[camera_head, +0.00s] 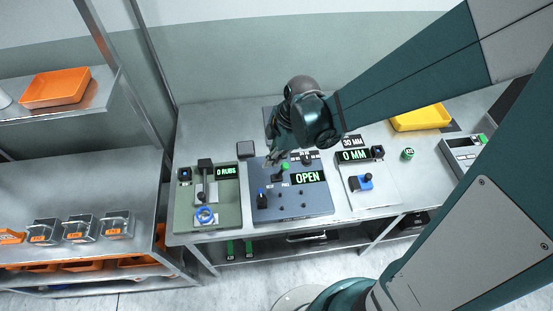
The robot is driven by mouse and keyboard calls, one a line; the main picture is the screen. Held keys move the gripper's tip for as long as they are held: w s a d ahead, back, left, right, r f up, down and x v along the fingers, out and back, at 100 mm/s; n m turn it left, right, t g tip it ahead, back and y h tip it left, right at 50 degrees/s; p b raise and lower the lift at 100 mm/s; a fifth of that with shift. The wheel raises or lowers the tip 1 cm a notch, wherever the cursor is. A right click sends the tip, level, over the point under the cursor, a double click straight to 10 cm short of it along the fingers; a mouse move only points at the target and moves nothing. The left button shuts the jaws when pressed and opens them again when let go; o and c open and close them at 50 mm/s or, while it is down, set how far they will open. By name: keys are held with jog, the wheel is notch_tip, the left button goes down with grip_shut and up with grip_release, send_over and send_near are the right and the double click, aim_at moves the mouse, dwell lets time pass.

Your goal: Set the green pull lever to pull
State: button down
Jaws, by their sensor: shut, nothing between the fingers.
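The green pull lever (285,167) shows as a small green knob near the top of a dark blue-grey control panel (290,211). My gripper (279,157) is shut and empty, pointing down just behind and slightly left of the green knob. I cannot tell whether it touches the knob. My wrist hides the area behind the panel. The small labels by the lever are too small to read, so its setting is unclear.
A green-grey panel (229,218) reading 0 RUBS stands left, and a light panel (385,197) reading 0 MM stands right. A yellow tray (421,118) lies at the back right. Orange bins fill the left shelves.

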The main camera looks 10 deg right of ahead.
jog(key=v, duration=1)
jog(key=shift+a+r+p, duration=0.2)
jog(key=shift+r+p, duration=0.1)
jog(key=shift+p, duration=0.1)
jog(key=shift+s, duration=0.15)
dwell(0.4)
jog(key=s+d+r+m+t+h+b, duration=0.1)
jog(key=s+d+m+t+b, duration=0.2)
jog(key=d+m, duration=0.3)
jog(key=s+d+r+m+t+h+b, duration=0.2)
jog(key=s+d+m+b, duration=0.3)
jog(key=m, duration=0.9)
jog(key=d+t, duration=0.1)
jog(key=d, duration=0.1)
jog(key=shift+d+t, duration=0.25)
jog(key=shift+t, duration=0.05)
